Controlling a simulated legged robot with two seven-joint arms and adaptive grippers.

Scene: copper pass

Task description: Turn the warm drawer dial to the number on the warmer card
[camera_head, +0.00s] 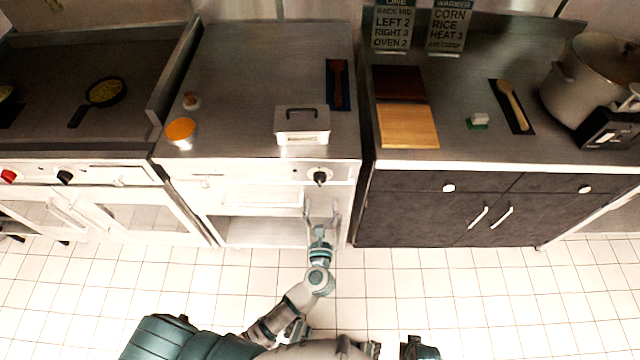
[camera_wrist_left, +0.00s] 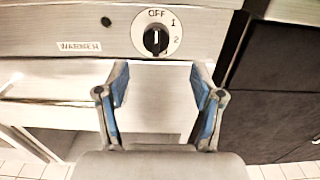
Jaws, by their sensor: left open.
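The warm drawer dial (camera_head: 320,176) is a black knob on a white round plate on the white front panel. In the left wrist view the dial (camera_wrist_left: 156,40) has its white mark pointing up at OFF, with 1 and 2 on its right; I see no 3. A WARMER label (camera_wrist_left: 80,46) sits left of it. The warmer card (camera_head: 448,28) at the back reads HEAT 3. My left gripper (camera_head: 322,214) is open and empty, below the dial and apart from it; its fingers (camera_wrist_left: 160,82) also show in the left wrist view.
A lidded metal box (camera_head: 301,130) stands on the counter above the dial. The drawer front (camera_head: 262,199) is below the panel. Dark cabinets (camera_head: 400,215) stand to the right. A second card (camera_head: 394,27) hangs left of the warmer card. The tiled floor in front is clear.

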